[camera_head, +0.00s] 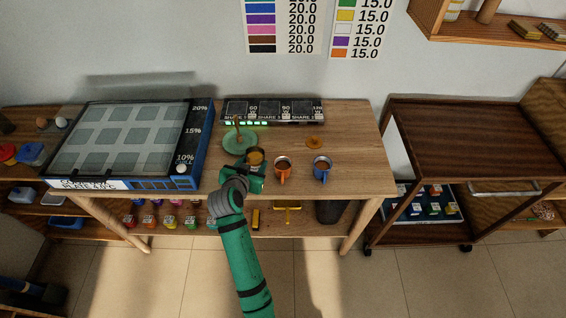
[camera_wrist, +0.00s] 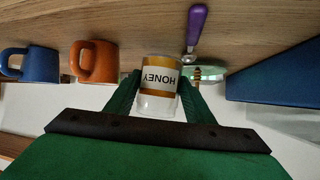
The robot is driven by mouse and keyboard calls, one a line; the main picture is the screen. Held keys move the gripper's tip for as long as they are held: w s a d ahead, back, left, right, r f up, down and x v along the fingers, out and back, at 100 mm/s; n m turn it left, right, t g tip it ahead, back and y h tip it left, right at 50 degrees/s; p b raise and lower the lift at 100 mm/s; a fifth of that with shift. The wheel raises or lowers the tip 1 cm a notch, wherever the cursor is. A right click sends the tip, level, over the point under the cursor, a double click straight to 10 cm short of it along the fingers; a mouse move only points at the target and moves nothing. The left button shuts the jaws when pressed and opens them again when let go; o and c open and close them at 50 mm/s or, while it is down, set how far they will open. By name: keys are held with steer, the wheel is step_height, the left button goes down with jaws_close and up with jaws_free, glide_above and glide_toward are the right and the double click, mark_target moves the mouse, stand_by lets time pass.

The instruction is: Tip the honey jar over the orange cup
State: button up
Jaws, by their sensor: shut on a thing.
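The honey jar (camera_wrist: 161,83) is held between my gripper's fingers (camera_wrist: 158,98). Its HONEY label reads upside down in the wrist view, where the tabletop is at the top, so the jar looks upright. In the head view the jar's amber top (camera_head: 256,156) shows at my gripper (camera_head: 254,170), near the table's front edge. The orange cup (camera_head: 283,172) stands upright just right of the jar, with dark brown contents. It also shows in the wrist view (camera_wrist: 97,62), apart from the jar.
A blue cup (camera_head: 322,172) stands right of the orange cup. A green saucer (camera_head: 235,147) lies behind my gripper, and an orange disc (camera_head: 315,142) lies behind the cups. A large panelled board (camera_head: 125,140) fills the table's left. The table's right end is clear.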

mark_target(263, 156)
steer(key=shift+d+f, duration=0.1)
steer(key=shift+d, duration=0.2)
steer(key=shift+s+d+m+y, duration=0.15)
steer(key=shift+m+y, duration=0.15)
steer(key=r, duration=0.2)
steer(key=d+r+m+y, duration=0.1)
steer(key=shift+r, duration=0.35)
steer(key=shift+d+r+m+y, duration=0.5)
steer(key=shift+r+y, duration=0.1)
steer(key=shift+r, duration=0.15)
steer(key=shift+s+d, duration=0.1)
steer(key=shift+d, duration=0.05)
steer(key=shift+s+r, duration=0.1)
steer(key=shift+r, duration=0.05)
steer(key=shift+d+m+y, duration=0.2)
steer(key=shift+m+y, duration=0.1)
steer(key=shift+d+r+m+t+y, duration=0.25)
steer(key=shift+d+m+t+y, duration=0.05)
stand_by(0.4)
steer(key=shift+a, duration=0.1)
